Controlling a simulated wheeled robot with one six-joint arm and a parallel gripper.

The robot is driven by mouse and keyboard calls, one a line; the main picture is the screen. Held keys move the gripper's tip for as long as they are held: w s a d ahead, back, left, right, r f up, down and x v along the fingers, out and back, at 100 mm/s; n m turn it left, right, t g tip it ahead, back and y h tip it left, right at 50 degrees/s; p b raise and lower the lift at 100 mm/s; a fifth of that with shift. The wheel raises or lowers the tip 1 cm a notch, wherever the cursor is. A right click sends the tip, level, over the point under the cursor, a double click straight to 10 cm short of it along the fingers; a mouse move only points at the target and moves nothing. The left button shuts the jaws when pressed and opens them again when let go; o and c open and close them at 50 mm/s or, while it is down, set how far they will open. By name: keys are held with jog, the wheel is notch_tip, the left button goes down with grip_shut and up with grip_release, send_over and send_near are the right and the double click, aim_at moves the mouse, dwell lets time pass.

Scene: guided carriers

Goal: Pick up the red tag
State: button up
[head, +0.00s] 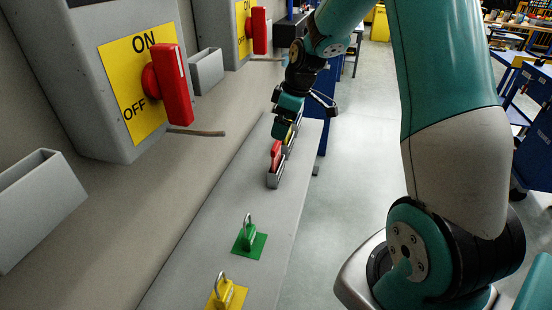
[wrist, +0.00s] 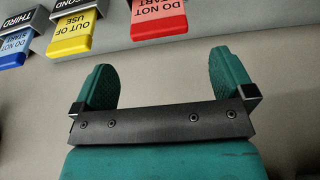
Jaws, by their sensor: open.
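The red tag (head: 276,155) stands upright in a small grey holder (head: 275,181) on the narrow ledge in the head view. In the wrist view the red tag (wrist: 158,22) reads "DO NOT START" and lies beyond the fingertips, apart from them. My gripper (wrist: 162,65) is open and empty, with its two green fingers spread wide. In the head view my gripper (head: 287,122) is just above and beyond the red tag, over the tag row, and partly hides the tags behind.
A yellow tag (wrist: 72,32) and a blue tag (wrist: 14,46) sit left of the red one. A green padlock (head: 249,238) and a yellow padlock (head: 224,291) stand nearer on the ledge. A switch box with a red handle (head: 173,87) is on the left.

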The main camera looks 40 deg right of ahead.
aim_at(277, 144)
jog(key=p+x, duration=0.2)
jog(key=x, duration=0.8)
jog(key=shift+w, duration=0.1)
jog(key=c, duration=0.8)
